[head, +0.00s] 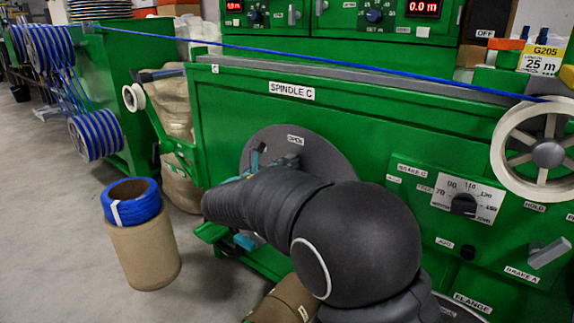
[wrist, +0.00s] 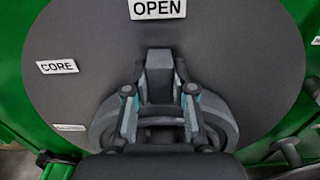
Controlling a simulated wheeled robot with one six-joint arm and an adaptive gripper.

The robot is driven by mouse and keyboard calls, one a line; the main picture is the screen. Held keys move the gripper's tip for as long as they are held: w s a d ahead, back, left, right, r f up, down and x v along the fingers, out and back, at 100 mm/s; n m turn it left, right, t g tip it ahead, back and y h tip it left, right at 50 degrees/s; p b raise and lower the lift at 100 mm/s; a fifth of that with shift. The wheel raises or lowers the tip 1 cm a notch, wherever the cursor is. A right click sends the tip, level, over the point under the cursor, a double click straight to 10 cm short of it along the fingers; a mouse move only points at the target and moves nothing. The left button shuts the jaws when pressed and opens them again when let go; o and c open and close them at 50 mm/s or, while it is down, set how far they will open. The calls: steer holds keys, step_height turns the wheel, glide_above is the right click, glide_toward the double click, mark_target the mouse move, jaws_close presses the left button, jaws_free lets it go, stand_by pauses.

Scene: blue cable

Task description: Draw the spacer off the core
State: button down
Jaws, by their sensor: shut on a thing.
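A dark round disc (head: 328,158) with an OPEN label stands on the front of the green SPINDLE C machine; it fills much of the wrist view (wrist: 75,100), where it also bears a CORE label (wrist: 57,67). In front of its middle is a grey ring (wrist: 226,122), apparently the spacer, with a dark block (wrist: 159,72) at its top. My gripper (wrist: 159,95) is shut on it, one finger on each side of the block. I cannot tell the core from the ring, as the fingers and wrist cover the centre.
A blue cable (head: 330,52) runs above the machine to a cream wheel (head: 547,152) at right. A cardboard drum (head: 143,252) with a blue coil (head: 131,201) stands on the floor at left. A brown roll (head: 283,303) lies below my arm. Levers project near the disc's lower right.

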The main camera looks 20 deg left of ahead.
steer(key=shift+r+p, duration=0.45)
steer(key=shift+r, duration=0.05)
steer(key=shift+v, duration=1.1)
stand_by(1.9)
steer(key=p+v, duration=0.3)
steer(key=v, duration=1.8)
stand_by(2.2)
steer(key=shift+s+a+f, duration=0.1)
